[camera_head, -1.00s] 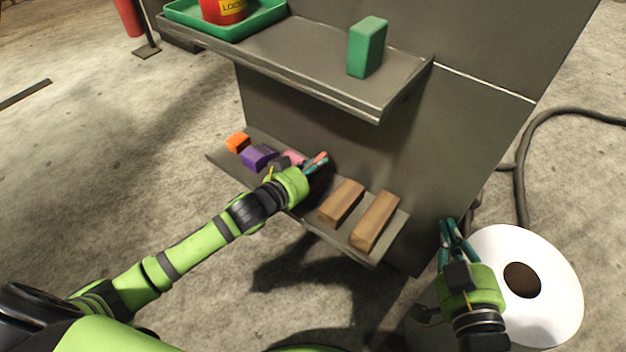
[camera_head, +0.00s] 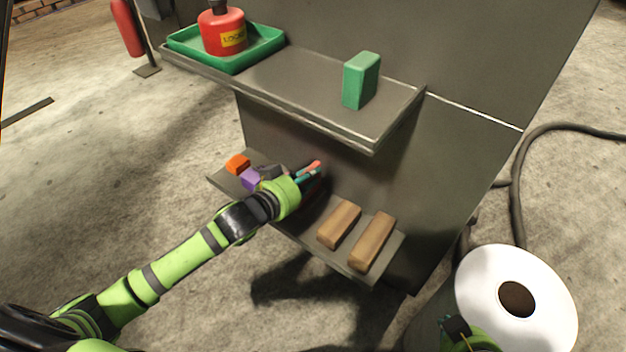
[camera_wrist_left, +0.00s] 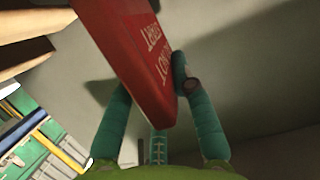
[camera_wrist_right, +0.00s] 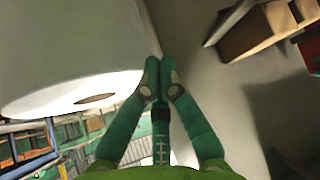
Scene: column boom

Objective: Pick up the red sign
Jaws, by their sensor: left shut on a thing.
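The red sign (camera_wrist_left: 135,50) with white lettering fills the upper middle of the left wrist view, tilted between the teal fingers. My left gripper (camera_head: 312,172) is shut on it, and only a small red end of the sign shows in the head view. The gripper is at the lower shelf, between the purple block and the wooden blocks. Whether the sign touches the shelf I cannot tell. My right gripper (camera_wrist_right: 158,72) is shut and empty, its fingertips together beside a large white round thing. Only part of its wrist shows at the bottom of the head view.
The lower shelf (camera_head: 312,237) holds an orange cube (camera_head: 237,164), a purple block (camera_head: 251,180) and two wooden blocks (camera_head: 371,240). The upper shelf (camera_head: 290,82) overhangs it, with a green block (camera_head: 361,80) and a red can (camera_head: 222,32) in a green tray (camera_head: 184,44). A white-topped cylinder (camera_head: 540,270) stands right.

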